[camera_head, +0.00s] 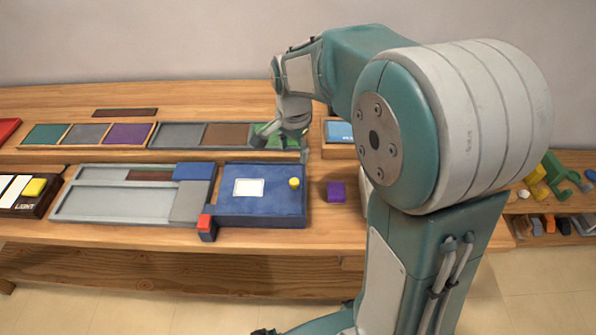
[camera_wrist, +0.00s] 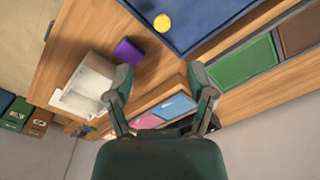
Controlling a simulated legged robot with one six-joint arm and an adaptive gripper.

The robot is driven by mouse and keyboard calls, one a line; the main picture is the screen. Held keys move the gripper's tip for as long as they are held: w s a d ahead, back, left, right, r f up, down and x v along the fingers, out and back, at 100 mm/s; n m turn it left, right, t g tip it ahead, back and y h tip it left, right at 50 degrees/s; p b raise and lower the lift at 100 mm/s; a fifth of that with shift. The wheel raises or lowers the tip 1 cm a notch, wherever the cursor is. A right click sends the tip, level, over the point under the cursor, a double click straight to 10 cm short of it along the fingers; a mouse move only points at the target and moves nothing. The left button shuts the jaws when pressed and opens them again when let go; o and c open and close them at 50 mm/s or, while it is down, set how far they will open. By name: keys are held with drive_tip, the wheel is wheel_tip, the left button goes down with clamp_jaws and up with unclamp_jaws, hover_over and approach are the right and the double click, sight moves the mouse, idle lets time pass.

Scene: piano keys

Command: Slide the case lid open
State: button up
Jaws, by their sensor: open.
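The blue case (camera_head: 262,208) lies flat on the wooden bench, with a white label (camera_head: 249,187) and a round yellow knob (camera_head: 294,183) on its top face. Its lid looks shut. In the wrist view part of the blue case (camera_wrist: 205,18) shows at the top, with the yellow knob (camera_wrist: 162,22) near its edge. My gripper (camera_head: 287,140) is over the bench just behind the case, close to the green panel. In the wrist view my gripper's fingers (camera_wrist: 160,82) are spread, with nothing between them but bench and small coloured panels. It is apart from the knob.
A purple block (camera_head: 336,192) sits right of the case. A red-topped block (camera_head: 206,223) stands at its front left corner. A grey tray with sliding blocks (camera_head: 105,204) lies left. Coloured panels (camera_head: 125,133) line the back. My arm hides the bench's right part.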

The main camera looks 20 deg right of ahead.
sight(294, 181)
drive_tip(key=shift+m, duration=0.4)
drive_tip(key=f, duration=0.8)
drive_tip(key=w+f, duration=0.1)
drive_tip(key=f, duration=0.3)
drive_tip(key=shift+d, duration=0.1)
clamp_jaws()
